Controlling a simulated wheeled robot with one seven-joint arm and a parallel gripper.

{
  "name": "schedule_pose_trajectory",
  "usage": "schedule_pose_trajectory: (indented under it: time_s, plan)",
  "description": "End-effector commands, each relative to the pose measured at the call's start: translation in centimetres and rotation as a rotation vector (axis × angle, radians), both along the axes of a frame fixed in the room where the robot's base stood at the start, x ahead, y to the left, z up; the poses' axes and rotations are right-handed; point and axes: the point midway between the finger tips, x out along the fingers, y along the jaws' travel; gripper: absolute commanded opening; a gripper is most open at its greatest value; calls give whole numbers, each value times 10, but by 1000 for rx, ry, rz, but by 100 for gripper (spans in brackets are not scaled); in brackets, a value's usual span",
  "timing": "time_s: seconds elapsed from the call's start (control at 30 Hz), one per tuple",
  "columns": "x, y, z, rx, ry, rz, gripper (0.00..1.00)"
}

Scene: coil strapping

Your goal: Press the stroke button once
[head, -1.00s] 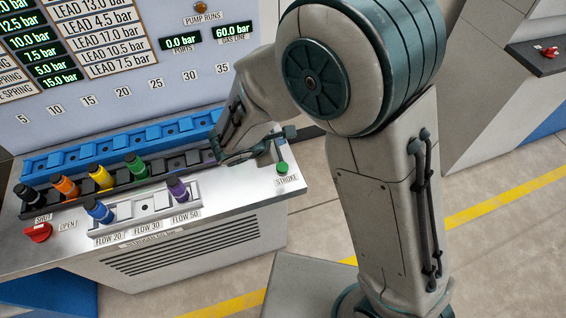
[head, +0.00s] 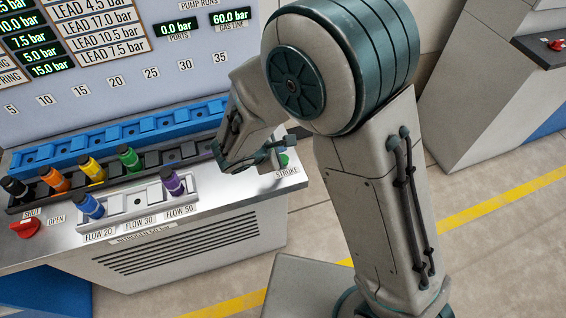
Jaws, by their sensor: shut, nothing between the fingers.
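The green stroke button (head: 283,161) sits at the right end of the console's silver ledge, above the STROKE label (head: 287,171). My gripper (head: 262,158) is shut and empty, low over the ledge just left of the button. A dark part of the gripper covers some of the button's upper edge in this view. I cannot tell whether the gripper touches the button, and its fingertips are hard to make out.
A blue rail (head: 110,136) and a dark rail with several coloured plugs run along the ledge. A white block (head: 138,205) holds a blue and a purple plug in front. A red knob (head: 25,228) is at far left. Lit pressure displays (head: 178,30) are behind.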

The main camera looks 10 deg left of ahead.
Motion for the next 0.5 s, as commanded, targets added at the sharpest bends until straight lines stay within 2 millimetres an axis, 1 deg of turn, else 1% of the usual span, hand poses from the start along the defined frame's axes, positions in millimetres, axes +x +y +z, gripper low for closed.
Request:
schedule_pose_trajectory:
  time_s: [0.03, 0.13, 0.27, 0.5]
  plan:
    - [0, 0, -11, 1, -1, 0, 0]
    - [0, 0, -18, 1, -1, 0, 0]
    - [0, 0, -20, 1, -1, 0, 0]
    - [0, 0, -19, 1, -1, 0, 0]
